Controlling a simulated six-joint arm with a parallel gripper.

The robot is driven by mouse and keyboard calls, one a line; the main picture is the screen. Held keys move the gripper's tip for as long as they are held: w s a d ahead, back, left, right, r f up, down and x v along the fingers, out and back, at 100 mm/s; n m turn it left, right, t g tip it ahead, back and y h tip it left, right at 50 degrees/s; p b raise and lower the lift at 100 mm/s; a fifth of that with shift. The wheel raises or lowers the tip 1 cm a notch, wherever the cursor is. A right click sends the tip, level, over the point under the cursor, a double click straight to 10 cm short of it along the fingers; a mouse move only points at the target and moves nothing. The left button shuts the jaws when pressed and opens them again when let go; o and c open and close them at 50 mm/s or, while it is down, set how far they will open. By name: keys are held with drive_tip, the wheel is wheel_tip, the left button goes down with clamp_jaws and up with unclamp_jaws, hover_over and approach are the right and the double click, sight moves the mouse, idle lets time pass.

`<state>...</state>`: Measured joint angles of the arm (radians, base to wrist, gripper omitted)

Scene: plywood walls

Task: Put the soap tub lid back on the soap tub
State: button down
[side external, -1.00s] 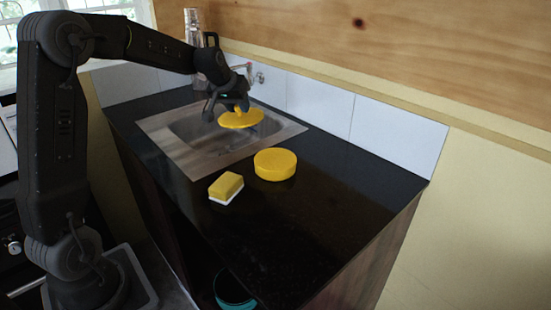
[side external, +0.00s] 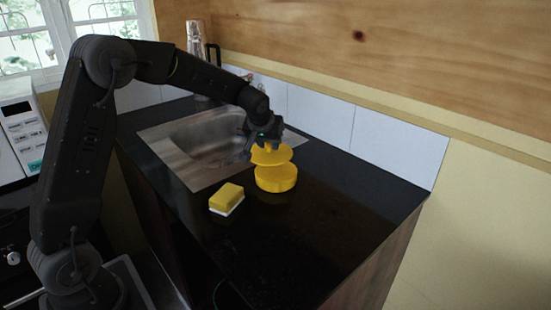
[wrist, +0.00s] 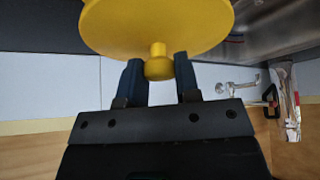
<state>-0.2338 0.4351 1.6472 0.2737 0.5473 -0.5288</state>
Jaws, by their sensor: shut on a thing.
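The yellow soap tub lid (side external: 272,156) is a round disc with a small knob. My gripper (side external: 267,143) is shut on the knob and holds the lid just above the yellow soap tub (side external: 276,180). The lid looks slightly tilted, and a small gap shows between it and the tub at the right side. In the wrist view, the lid (wrist: 155,25) fills the top and its knob sits between the fingers of my gripper (wrist: 160,72). The tub stands upright on the black counter; its top is mostly hidden by the lid. The tub is hidden in the wrist view.
A yellow and white sponge (side external: 227,198) lies on the counter (side external: 310,225) left of the tub. The steel sink (side external: 200,140) is behind. A metal flask (side external: 196,42) stands at the back by the tiled wall (side external: 325,118). The counter's right part is clear.

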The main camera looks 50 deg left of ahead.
sight(274, 154)
drive_tip(key=shift+w+d+f, duration=0.6)
drive_tip(key=shift+d+f, duration=0.1)
drive_tip(key=shift+f, duration=1.85)
drive_tip(key=shift+f, duration=0.15)
drive_tip(key=c, duration=0.8)
unclamp_jaws()
